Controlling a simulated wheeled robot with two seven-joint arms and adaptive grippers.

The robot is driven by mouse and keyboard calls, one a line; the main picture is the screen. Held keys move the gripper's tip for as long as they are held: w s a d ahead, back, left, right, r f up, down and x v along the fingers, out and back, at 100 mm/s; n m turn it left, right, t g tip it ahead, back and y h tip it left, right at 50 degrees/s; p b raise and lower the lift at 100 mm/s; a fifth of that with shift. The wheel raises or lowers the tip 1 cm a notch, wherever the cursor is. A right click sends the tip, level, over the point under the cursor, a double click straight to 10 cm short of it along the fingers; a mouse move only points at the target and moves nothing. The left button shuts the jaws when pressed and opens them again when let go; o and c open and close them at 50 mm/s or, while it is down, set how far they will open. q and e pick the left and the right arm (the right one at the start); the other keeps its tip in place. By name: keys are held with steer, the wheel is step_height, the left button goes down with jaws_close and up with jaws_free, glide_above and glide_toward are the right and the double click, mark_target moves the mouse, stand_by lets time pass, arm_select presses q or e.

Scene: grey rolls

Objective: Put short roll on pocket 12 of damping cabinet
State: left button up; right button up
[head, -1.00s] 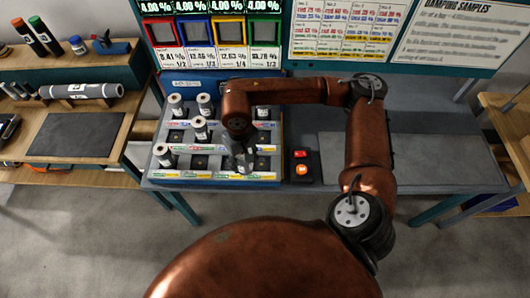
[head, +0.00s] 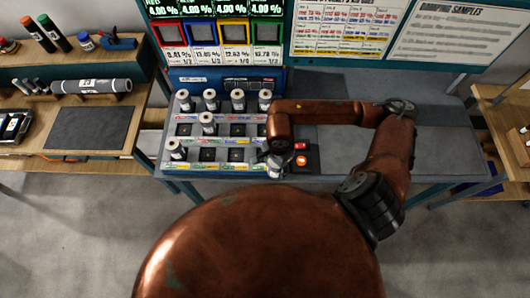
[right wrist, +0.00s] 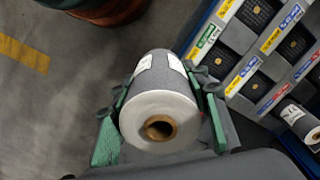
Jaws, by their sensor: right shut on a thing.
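The damping cabinet (head: 186,174) stands on the table with three stepped rows of dark pockets and coloured labels. Its back row holds several upright grey rolls (head: 210,100). The middle row shows one roll (head: 207,124) and the front row one at the far left (head: 177,149). My right gripper (head: 275,166) is at the cabinet's front right corner. In the right wrist view its green-padded fingers (right wrist: 160,122) are shut on the short roll (right wrist: 160,104), grey with a white end and brown core. Pocket numbers are too small to read. My left gripper is not in view.
A dark button box (head: 302,160) with red and orange buttons stands close to the right of my gripper. The grey table (head: 340,150) is clear further right. A wooden bench (head: 50,168) with a long roll (head: 92,86) stands at the left.

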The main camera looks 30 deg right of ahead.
steer(key=w+d+f+p, duration=0.1)
steer(key=w+f, duration=0.2)
steer(key=w, duration=0.1)
steer(key=w+d+f+p, duration=0.1)
steer(key=w+f, duration=0.2)
steer(key=w, duration=0.1)
steer(key=w+f+p, duration=0.2)
steer(key=w+f, duration=0.1)
steer(key=w, duration=0.1)
steer(key=shift+w+d, duration=0.35)
steer(key=shift+d, duration=0.05)
steer(key=shift+w+d+f, duration=0.1)
steer(key=shift+w+f, duration=0.2)
steer(key=shift+f, duration=0.1)
step_height(320, 180, down, 3)
steer(key=shift+w+p, duration=0.1)
steer(key=shift+p, duration=0.35)
steer(key=shift+f, duration=0.1)
steer(key=shift+f, duration=0.1)
steer(key=shift+f, duration=0.1)
steer(key=o, duration=1.3)
